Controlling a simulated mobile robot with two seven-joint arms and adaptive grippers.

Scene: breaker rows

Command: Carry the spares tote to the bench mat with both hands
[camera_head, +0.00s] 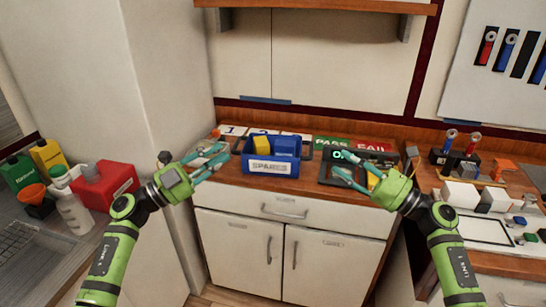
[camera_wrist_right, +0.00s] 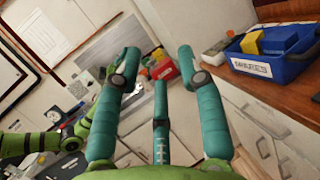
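The blue spares tote (camera_head: 270,168), labelled SPARES, sits on the wooden counter below the shelf. It holds a yellow block (camera_head: 262,145) and blue blocks (camera_head: 285,146). My left gripper (camera_head: 222,158) is open, left of the tote and apart from it. My right gripper (camera_head: 338,168) is open, right of the tote with a gap between. In the right wrist view, the tote (camera_wrist_right: 268,68) is at upper right, outside the spread, empty fingers (camera_wrist_right: 157,58). A pale, dark-edged rectangle (camera_head: 475,230) lies on the right bench; I cannot tell whether it is the mat.
A dark device (camera_head: 328,172) with a green display stands right of the tote, near green PASS (camera_head: 331,142) and red FAIL (camera_head: 372,146) labels. Small parts crowd the right bench. Bottles and a red container (camera_head: 105,186) stand at left. White cabinets (camera_head: 300,255) are below the counter.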

